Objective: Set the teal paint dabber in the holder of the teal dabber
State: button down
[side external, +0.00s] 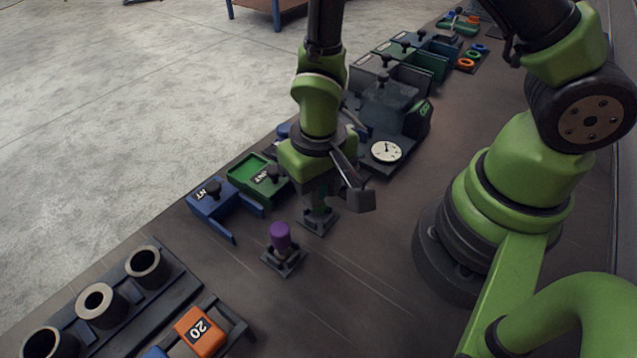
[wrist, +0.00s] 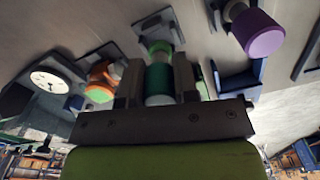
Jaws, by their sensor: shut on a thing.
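My gripper (side external: 320,190) is low over the bench in the side view, pointing down. In the wrist view its two fingers (wrist: 158,72) are shut on the teal paint dabber (wrist: 158,80), one finger on each side. A square dark holder (side external: 315,225) is directly below the gripper; its plate also shows in the wrist view (wrist: 150,22). The dabber's far end lines up with this holder. The fingers hide much of the dabber, and I cannot tell whether it is inside the holder or just above it.
A purple dabber (side external: 280,236) stands upright in a neighbouring holder (side external: 284,260), close to the gripper. An orange piece (wrist: 101,80) is beside the fingers in the wrist view. Blue (side external: 212,203) and green (side external: 255,170) trays and a dial gauge (side external: 387,151) are nearby.

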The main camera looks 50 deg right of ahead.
jog(key=shift+f, duration=1.05)
dwell(0.4)
jog(key=shift+c, duration=2)
grip_release()
jog(key=shift+r, duration=3.5)
jog(key=shift+r, duration=0.1)
